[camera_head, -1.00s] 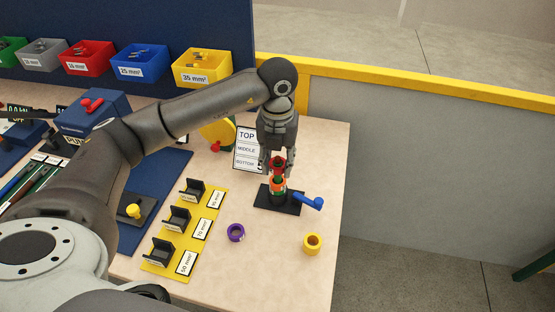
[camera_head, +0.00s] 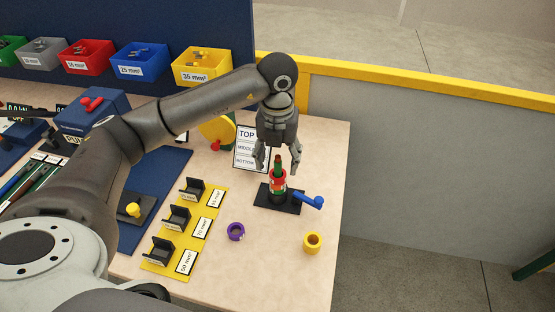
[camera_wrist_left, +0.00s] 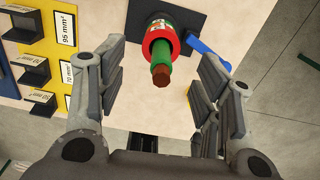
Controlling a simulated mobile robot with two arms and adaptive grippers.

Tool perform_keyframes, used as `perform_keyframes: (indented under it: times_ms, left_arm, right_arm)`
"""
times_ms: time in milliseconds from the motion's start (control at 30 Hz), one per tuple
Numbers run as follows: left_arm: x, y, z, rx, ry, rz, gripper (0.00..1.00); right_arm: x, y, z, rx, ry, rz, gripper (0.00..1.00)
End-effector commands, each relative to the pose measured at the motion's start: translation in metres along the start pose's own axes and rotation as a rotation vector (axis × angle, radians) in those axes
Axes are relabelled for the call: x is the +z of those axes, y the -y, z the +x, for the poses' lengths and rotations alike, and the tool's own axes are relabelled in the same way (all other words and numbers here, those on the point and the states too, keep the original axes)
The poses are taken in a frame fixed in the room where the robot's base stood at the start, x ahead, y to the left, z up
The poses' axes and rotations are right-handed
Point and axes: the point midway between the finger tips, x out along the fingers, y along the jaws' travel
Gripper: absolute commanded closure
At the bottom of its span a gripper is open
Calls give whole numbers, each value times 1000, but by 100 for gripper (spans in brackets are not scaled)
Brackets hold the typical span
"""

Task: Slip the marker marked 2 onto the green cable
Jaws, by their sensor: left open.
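The green cable (camera_head: 278,163) stands upright in a black holder (camera_head: 291,208), its copper end bare at the top. A red ring marker (camera_head: 277,176) sits around the cable below its tip; it also shows in the left wrist view (camera_wrist_left: 159,44), with a white label whose figure I cannot read clearly. My left gripper (camera_head: 277,166) is open, its fingers apart on either side of the cable's upper end and clear of the marker. In the left wrist view the open fingers (camera_wrist_left: 165,92) hold nothing. My right gripper is not in view.
A blue lever (camera_head: 310,202) sticks out right of the holder. A purple ring (camera_head: 236,232) and a yellow ring (camera_head: 312,243) lie on the table in front. A yellow rack (camera_head: 205,228) lies left.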

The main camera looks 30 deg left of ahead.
Motion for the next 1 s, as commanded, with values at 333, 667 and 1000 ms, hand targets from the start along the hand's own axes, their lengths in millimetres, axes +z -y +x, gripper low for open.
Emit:
perform_keyframes:
  times_ms: [333,667,1000]
  left_arm:
    - [1,1,-75,-3,5,1,40]
    - [0,0,-109,-1,2,0,40]
    - [0,0,-112,0,1,0,40]
  right_arm:
    - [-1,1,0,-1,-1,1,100]
    - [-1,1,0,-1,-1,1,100]
    - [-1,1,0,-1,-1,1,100]
